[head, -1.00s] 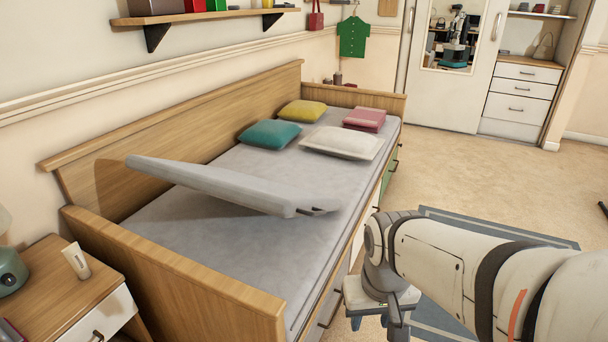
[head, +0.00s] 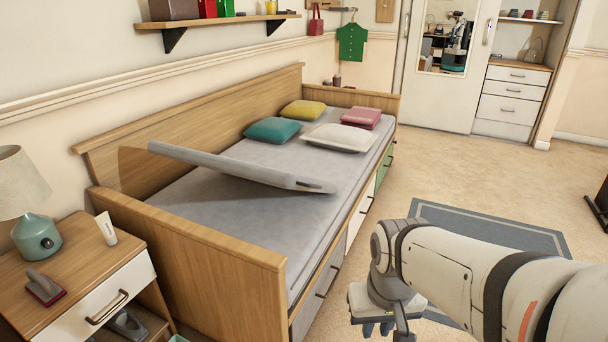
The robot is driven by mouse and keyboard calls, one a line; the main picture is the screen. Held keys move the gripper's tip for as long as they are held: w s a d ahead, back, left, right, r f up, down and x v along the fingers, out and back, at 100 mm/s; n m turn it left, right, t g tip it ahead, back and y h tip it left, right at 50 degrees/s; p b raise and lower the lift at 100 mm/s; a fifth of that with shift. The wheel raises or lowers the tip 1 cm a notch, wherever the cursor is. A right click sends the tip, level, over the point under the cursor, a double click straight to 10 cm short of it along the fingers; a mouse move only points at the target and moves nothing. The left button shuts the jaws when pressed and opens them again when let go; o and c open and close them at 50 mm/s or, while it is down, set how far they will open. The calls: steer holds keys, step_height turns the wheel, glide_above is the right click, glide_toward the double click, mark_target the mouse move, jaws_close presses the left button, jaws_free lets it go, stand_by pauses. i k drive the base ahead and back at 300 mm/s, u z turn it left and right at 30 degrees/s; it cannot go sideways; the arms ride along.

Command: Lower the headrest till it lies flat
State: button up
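The headrest (head: 235,168) is a grey slab over the near part of the bed (head: 193,235). It is tilted up: its near left edge is raised well above the grey mattress (head: 245,208), and its other edge lies low on the mattress. My gripper (head: 385,328) hangs at the bottom of the head view, over the floor to the right of the bed and apart from the headrest. Its fingers are partly cut off by the frame edge, so I cannot tell whether they are open or shut.
Teal (head: 272,130), yellow (head: 304,110), white (head: 340,137) and red (head: 361,116) cushions lie on the far part of the bed. A nightstand (head: 50,300) with a lamp (head: 30,215) stands at the left. A blue-grey rug (head: 480,225) and open floor lie right of the bed.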

mark_target(272, 177)
steer(key=z, duration=0.1)
steer(key=i, duration=1)
steer(key=u, duration=0.35)
